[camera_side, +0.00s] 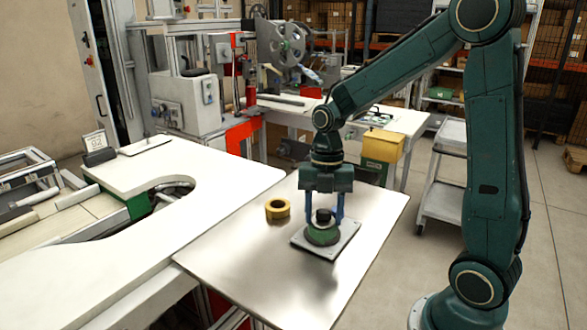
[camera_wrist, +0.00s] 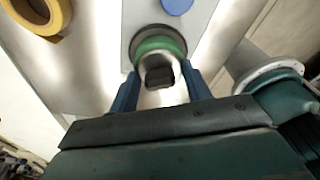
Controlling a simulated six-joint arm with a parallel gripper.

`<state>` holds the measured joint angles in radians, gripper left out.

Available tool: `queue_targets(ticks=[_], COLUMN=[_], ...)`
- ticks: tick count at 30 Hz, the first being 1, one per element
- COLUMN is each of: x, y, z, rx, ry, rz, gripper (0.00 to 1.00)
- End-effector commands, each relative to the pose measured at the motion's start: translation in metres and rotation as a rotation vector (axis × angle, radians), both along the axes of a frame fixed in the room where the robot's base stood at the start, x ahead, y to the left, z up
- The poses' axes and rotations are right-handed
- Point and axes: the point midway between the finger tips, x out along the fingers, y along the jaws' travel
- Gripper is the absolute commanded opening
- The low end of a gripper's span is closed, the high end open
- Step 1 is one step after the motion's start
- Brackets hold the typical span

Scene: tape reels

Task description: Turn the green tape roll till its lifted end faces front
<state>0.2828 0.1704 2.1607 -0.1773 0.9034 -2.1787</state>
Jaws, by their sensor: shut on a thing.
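The green tape roll (camera_side: 322,239) lies flat on a thin square grey plate (camera_side: 346,236) on the metal table; it also shows in the wrist view (camera_wrist: 160,44). A black block (camera_side: 323,215) stands over the roll's middle and shows as a dark shape in the wrist view (camera_wrist: 159,76). My gripper (camera_side: 324,222) points down, its two blue fingers on opposite sides of the roll, shut on it; the fingers also show in the wrist view (camera_wrist: 161,78). I cannot make out the roll's lifted end in either view.
A yellow tape roll (camera_side: 278,214) lies left of the plate and shows in the wrist view (camera_wrist: 60,20). A blue disc (camera_wrist: 176,5) shows at the wrist view's top edge. The metal table's (camera_side: 265,265) near part is bare. A white table (camera_side: 110,245) adjoins on the left.

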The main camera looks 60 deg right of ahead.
Motion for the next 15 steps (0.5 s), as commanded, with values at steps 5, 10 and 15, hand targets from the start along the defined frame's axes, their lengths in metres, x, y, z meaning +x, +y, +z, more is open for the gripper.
queue_targets(ticks=[5, 10, 15], x=[0.0003, 0.0005, 0.0004], y=[0.0005, 0.0001, 0.0004], z=[0.0001, 0.0001, 0.0000], rx=[0.000, -0.001, 0.000], ry=[0.000, 0.000, 0.000], rz=[0.135, 0.263, 0.390], gripper=[0.21, 0.21, 0.21])
